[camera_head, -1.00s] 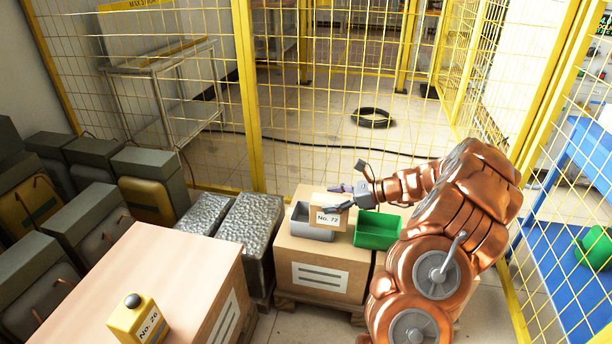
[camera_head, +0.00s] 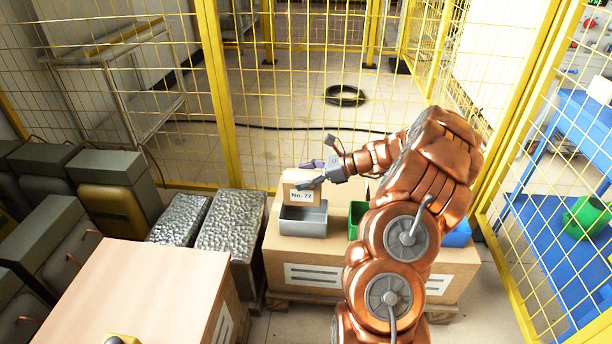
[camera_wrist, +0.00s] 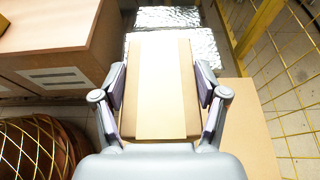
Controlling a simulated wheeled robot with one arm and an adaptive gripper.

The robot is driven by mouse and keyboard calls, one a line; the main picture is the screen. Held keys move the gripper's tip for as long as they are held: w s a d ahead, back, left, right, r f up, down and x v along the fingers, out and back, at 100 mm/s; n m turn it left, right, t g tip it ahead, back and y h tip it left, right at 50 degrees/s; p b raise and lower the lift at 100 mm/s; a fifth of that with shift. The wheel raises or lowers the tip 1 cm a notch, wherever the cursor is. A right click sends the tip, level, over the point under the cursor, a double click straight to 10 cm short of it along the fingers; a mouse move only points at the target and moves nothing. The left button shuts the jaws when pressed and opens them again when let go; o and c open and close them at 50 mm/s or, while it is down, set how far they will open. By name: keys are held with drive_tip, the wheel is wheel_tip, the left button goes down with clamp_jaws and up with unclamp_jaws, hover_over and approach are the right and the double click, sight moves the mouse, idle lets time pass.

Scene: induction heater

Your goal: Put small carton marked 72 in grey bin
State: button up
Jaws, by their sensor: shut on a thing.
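The small carton marked "No. 72" (camera_head: 301,194) is held in my gripper (camera_head: 311,174). In the head view it shows just above and behind the grey bin (camera_head: 303,219), its lower part hidden by the bin's rim. In the wrist view the carton (camera_wrist: 160,85) fills the space between the two fingers of my gripper (camera_wrist: 160,100), which are shut on its sides. The grey bin looks empty in the part I can see and stands on a large cardboard box. In the wrist view the bin does not show.
A green bin (camera_head: 355,218) stands right of the grey bin, partly hidden by my arm. The large cardboard box (camera_head: 290,250) sits on a pallet. Silvery blocks (camera_head: 229,221) stand to its left. Yellow mesh fencing (camera_head: 222,90) closes off the back and right.

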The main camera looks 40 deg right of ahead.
drive_tip(key=shift+f+b, duration=1.6)
drive_tip(key=shift+f, duration=0.15)
drive_tip(key=shift+f+p, duration=0.35)
drive_tip(key=shift+f, duration=1.55)
drive_tip(key=o, duration=1.5)
drive_tip(key=shift+s+d, duration=0.1)
drive_tip(key=v, duration=1.2)
